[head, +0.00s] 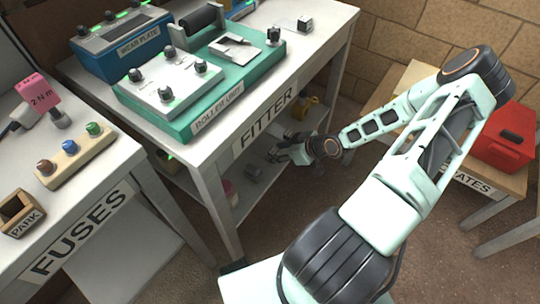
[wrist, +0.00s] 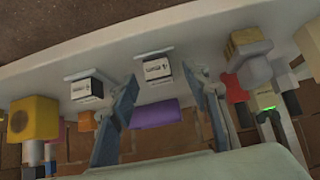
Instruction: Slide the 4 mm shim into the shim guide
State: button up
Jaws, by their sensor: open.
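My gripper (head: 290,152) is low at the lower shelf of the FITTER bench. In the wrist view my gripper (wrist: 163,80) has its two blue-grey fingers wide apart, with nothing held between them. A small dark block with a white label (wrist: 157,70) shows between the fingertips, against a pale shelf surface. A similar labelled block (wrist: 84,88) shows left of the left finger. The labels are too small to read, so I cannot tell whether either block is the 4 mm shim or the shim guide.
The FITTER bench top (head: 330,30) carries a teal roller unit (head: 240,72), a blue wear plate box (head: 125,48) and a small grey block (head: 304,24). In the wrist view a yellow block (wrist: 33,118), a purple piece (wrist: 155,112) and a green-lit item (wrist: 266,102) crowd around the fingers.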

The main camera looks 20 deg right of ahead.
jog(key=shift+x, duration=0.9)
jog(key=c, duration=0.9)
jog(key=shift+r, duration=0.2)
